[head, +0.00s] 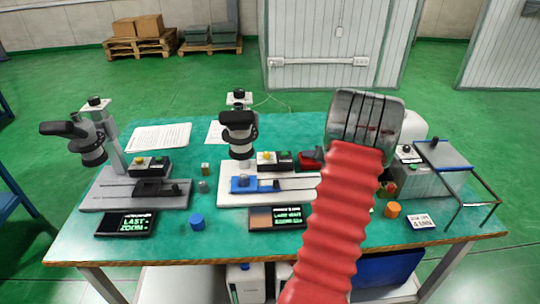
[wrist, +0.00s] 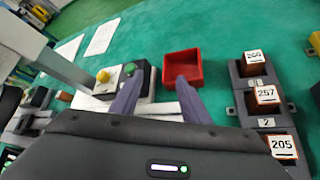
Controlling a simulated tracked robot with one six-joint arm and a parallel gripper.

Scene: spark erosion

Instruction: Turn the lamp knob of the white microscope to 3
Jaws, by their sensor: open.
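The white microscope (head: 255,197) stands at the middle of the table, with a pale base, a black head and a blue stage part. Beside its column is a control box with a yellow knob (head: 266,155) and a dark section with a green knob. In the wrist view the yellow knob (wrist: 103,76) and green knob (wrist: 129,69) show clearly. I cannot tell which is the lamp knob, nor read a scale. My gripper (wrist: 158,80) is open and empty, its left finger close to the green knob in the picture. My arm hides its fingers in the head view.
A red tray (wrist: 182,60) lies just beyond the fingers. Numbered brown blocks (wrist: 265,95) stand in dark holders at right. A grey microscope (head: 135,193) is at the left, and a blue cylinder (head: 197,222) at the front. Green tabletop is clear behind the tray.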

